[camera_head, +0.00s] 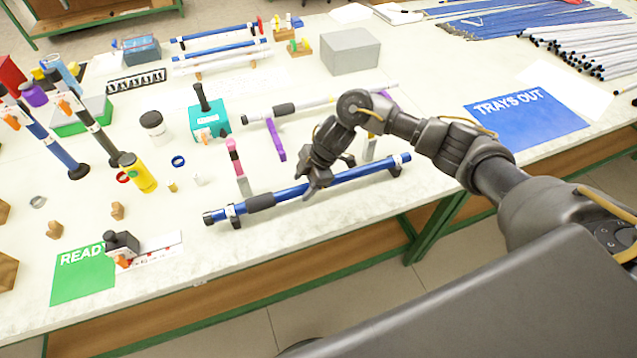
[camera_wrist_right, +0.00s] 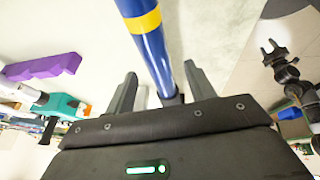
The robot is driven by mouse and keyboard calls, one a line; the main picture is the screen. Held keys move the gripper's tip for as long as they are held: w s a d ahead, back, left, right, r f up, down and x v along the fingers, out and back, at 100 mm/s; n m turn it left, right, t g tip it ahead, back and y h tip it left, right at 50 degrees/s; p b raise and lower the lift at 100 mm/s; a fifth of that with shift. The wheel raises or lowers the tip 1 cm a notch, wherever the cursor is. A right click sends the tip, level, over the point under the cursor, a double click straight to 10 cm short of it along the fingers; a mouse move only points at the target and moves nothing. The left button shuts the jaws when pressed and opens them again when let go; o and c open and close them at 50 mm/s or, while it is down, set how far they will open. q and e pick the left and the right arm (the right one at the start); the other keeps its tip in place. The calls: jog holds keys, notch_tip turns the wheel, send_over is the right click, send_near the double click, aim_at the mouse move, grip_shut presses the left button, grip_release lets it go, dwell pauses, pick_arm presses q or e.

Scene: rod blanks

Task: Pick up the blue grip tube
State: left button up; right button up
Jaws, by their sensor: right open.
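The blue grip tube (camera_head: 345,178) with a black grip sleeve lies across low black supports near the table's front edge. My right gripper (camera_head: 312,185) is over its middle, just right of the sleeve. In the right wrist view, the blue tube (camera_wrist_right: 152,50) with its yellow band runs between the two parted fingers of my right gripper (camera_wrist_right: 160,92). The jaws are open, and I cannot tell whether they touch the tube. At the right of that view is a dark arm with two parted prongs, apparently my left gripper (camera_wrist_right: 270,47); it is outside the head view.
A teal box (camera_head: 208,120) is farther back. A green READY mat (camera_head: 82,280) lies front left, a blue TRAYS OUT mat (camera_head: 525,125) right. Clear table lies between tube and front edge.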

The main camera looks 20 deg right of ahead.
jog(key=shift+x, duration=1.5)
jog(key=shift+c, duration=0.2)
jog(key=shift+w, duration=0.1)
jog(key=c, duration=1.1)
jog(key=shift+o, duration=0.2)
jog(key=shift+r, duration=0.15)
